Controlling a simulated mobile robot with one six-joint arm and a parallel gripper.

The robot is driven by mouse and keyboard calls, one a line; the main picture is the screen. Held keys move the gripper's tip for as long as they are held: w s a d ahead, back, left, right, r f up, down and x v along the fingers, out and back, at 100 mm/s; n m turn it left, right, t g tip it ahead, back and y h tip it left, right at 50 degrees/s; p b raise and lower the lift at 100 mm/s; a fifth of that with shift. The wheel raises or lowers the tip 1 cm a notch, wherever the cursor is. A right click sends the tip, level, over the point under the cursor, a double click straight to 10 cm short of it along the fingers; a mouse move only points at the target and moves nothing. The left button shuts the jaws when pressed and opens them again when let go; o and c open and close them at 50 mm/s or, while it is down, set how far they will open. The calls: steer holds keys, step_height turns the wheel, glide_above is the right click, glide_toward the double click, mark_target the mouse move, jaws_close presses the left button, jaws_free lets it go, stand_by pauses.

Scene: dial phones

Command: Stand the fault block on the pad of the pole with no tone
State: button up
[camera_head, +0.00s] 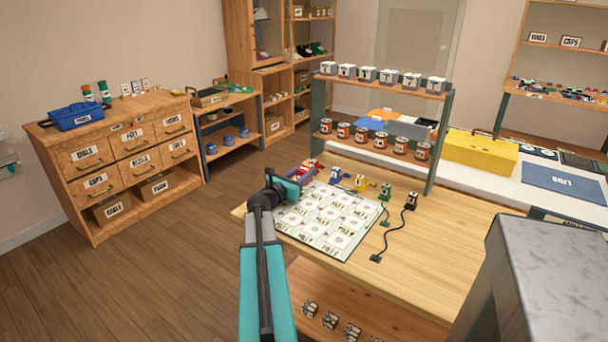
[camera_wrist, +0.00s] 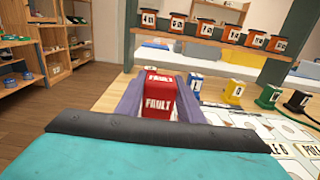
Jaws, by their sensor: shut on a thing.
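The red fault block (camera_wrist: 158,104) has white FAULT labels on its front and top. It stands between the purple fingers of my gripper (camera_wrist: 159,112), which is shut on it. In the head view my gripper (camera_head: 303,179) is at the back left edge of a white board (camera_head: 330,216) of round pads with printed labels, many too small to read. The wrist view shows the board (camera_wrist: 268,125) at the right, with a POLE label. Blue (camera_head: 335,173), yellow (camera_head: 360,182), green (camera_head: 385,190) and black (camera_head: 410,199) small units stand behind the board. Cords run from the green and black ones.
A two-tier rack (camera_head: 385,141) of labelled white blocks and orange tins stands behind. The wooden table (camera_head: 430,250) is mostly clear right of the board, apart from the black cord and its plug (camera_head: 376,258). Several small blocks sit on the shelf below (camera_head: 330,320).

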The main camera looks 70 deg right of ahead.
steer(key=shift+f, duration=0.25)
steer(key=shift+f+b, duration=0.35)
steer(key=shift+f, duration=0.2)
steer(key=shift+s+a+f, duration=0.1)
steer(key=shift+a+f, duration=0.05)
steer(key=shift+f, duration=0.1)
steer(key=o, duration=1.1)
steer(key=shift+r, duration=0.1)
steer(key=shift+r+p, duration=0.35)
steer(key=shift+r, duration=0.1)
steer(key=v, duration=1.1)
steer(key=shift+a+r+b, duration=0.2)
steer(key=shift+a+b, duration=0.15)
steer(key=shift+r, duration=0.2)
